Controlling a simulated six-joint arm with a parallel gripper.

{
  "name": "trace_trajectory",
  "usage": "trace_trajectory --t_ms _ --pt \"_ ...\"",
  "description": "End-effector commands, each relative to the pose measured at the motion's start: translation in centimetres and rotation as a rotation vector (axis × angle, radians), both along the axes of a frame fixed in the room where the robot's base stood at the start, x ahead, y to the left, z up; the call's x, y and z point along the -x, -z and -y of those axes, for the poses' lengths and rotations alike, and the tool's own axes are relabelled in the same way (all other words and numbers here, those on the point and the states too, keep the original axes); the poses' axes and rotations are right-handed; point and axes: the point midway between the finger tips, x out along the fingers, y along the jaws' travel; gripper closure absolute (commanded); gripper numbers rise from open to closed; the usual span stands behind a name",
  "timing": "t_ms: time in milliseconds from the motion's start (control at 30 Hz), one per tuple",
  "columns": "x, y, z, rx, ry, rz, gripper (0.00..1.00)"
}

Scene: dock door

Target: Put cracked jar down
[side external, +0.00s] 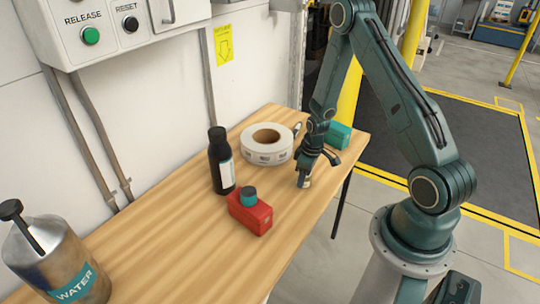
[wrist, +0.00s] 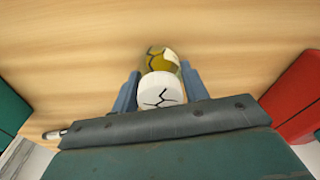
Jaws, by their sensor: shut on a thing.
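The cracked jar (wrist: 160,90) has a white lid marked with a black crack and a yellowish body below it. My gripper (wrist: 158,92) is shut on the jar, with a blue finger on each side of it. In the side external view the jar (side external: 304,182) is small at the tip of my gripper (side external: 306,174), near the right edge of the wooden table (side external: 150,235). I cannot tell whether the jar touches the table. Its lower part is mostly hidden in the wrist view.
A red box (side external: 250,212) with a teal-topped item (side external: 248,196), a black bottle (side external: 220,162) and a white tape roll (side external: 266,145) stand to the left. A teal box (side external: 338,134) is behind my gripper. A metal water can (side external: 55,262) stands at the near left. Bare wood lies between.

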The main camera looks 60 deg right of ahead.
Motion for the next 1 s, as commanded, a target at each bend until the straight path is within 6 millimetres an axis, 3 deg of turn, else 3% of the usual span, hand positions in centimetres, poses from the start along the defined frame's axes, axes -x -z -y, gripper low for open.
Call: trace_trajectory --t_ms 233,267,333,367,767,1000 --pt "0.0 0.3 0.0 0.000 0.000 0.001 0.81" --pt "0.0 0.3 0.0 0.000 0.000 0.001 0.50" --pt "0.0 0.3 0.0 0.000 0.000 0.000 0.36" --pt "0.0 0.3 0.0 0.000 0.000 0.000 0.34" --pt "0.0 0.1 0.0 0.000 0.000 0.000 0.34" --pt "0.1 -1.2 0.1 0.002 0.000 0.002 0.34"
